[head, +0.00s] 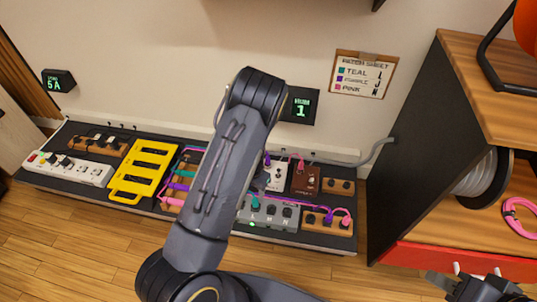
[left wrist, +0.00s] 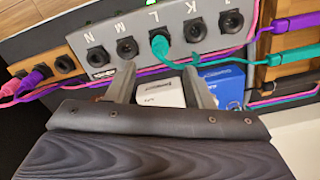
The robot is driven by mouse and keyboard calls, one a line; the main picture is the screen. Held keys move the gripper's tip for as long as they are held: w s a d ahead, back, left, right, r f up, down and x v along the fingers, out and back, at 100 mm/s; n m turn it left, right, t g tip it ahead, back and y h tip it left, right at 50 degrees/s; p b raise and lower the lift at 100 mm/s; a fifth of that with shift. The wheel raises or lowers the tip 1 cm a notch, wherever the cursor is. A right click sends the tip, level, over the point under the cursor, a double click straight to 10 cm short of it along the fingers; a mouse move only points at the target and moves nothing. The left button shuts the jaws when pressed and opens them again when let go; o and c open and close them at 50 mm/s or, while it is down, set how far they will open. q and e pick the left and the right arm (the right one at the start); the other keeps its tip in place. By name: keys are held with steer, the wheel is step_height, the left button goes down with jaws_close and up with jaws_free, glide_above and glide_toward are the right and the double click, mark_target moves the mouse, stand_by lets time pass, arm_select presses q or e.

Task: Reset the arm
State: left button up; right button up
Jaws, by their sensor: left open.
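My left arm (head: 215,185) stands folded across the middle of the head view and hides part of the pedalboard; its gripper is hidden there. In the left wrist view my left gripper (left wrist: 161,80) is open, with nothing held. Its fingers hang over a white pedal (left wrist: 160,94) and a blue pedal (left wrist: 225,82), close to a grey lettered jack box (left wrist: 165,42). A teal plug (left wrist: 160,44) sits in that box's jack L. My right gripper (head: 477,274) is partly in view at the lower right; its jaw state is unclear.
The pedalboard (head: 60,182) lies along the wall. It carries a white power strip (head: 70,168), a yellow rack (head: 143,168), pedals and cables. Purple and pink plugs sit in a wooden jack block (head: 315,224). A wooden shelf unit (head: 410,150) stands at right. Wooden floor is clear in front.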

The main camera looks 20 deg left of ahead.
arm_select(q)
steer(key=s+d+r+n+t+h, duration=0.1)
steer(key=s+d+r+h, duration=0.15)
steer(key=r, duration=0.85)
steer(key=s+d+r+n+t+h, duration=0.2)
steer(key=d+r, duration=0.1)
steer(key=r, duration=0.9)
steer(key=s+d+r+t, duration=0.1)
steer(key=s+r, duration=0.4)
steer(key=s, duration=0.4)
steer(key=s+d+r+t, duration=0.1)
steer(key=s+r+t, duration=0.1)
steer(key=s+r, duration=0.5)
step_height(320, 180, up, 31)
steer(key=s+p, duration=0.2)
steer(key=p, duration=3)
steer(key=w+f+b, duration=0.1)
steer(key=f+b, duration=2)
steer(key=w+a+f+b, duration=0.1)
steer(key=w+f+b, duration=0.1)
steer(key=f+b, duration=2)
steer(key=shift+a+f, duration=0.25)
